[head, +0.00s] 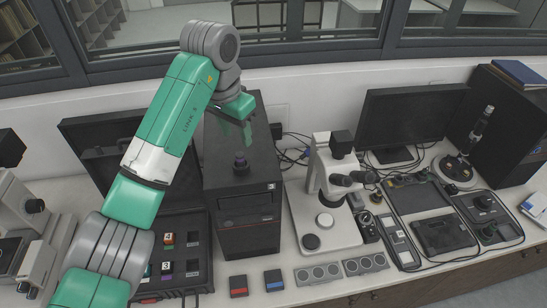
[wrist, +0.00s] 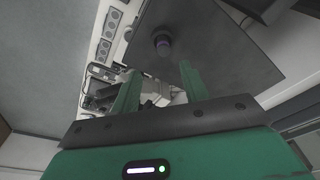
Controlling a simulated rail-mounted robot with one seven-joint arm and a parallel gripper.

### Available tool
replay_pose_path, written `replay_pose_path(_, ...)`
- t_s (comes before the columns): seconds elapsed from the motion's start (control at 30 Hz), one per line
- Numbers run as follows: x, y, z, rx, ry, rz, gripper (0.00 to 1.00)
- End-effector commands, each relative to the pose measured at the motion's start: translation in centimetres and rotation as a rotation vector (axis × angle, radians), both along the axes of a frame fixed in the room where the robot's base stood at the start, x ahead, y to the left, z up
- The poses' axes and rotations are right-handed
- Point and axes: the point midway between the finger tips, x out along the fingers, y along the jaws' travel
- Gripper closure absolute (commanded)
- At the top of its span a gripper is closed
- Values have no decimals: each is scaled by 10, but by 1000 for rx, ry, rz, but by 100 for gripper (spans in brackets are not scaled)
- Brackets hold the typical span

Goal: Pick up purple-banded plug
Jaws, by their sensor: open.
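The plug (head: 240,160) stands upright on top of a black press cabinet (head: 243,180). It is dark with a bluish-purple band, and it also shows in the wrist view (wrist: 163,44), upper middle, on the cabinet's dark top (wrist: 205,40). My gripper (head: 247,132) is above and behind the plug in the head view, apart from it. In the wrist view its two green fingers (wrist: 160,80) are spread with nothing between them, and the plug lies beyond their tips.
An open black case (head: 180,225) with numbered pieces lies left of the cabinet. A white microscope (head: 325,185) stands to the right, with a monitor (head: 415,120) behind it.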

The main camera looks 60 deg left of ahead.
Motion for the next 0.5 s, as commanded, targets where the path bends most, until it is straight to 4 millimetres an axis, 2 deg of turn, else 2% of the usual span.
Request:
replay_pose_path(0.13,-2,1,-3,-5,7,3,55)
replay_pose_path(0.3,2,2,-24,-6,5,3,55)
replay_pose_path(0.43,3,3,-28,-3,4,3,55)
replay_pose_path(0.5,4,4,-37,-4,7,4,55)
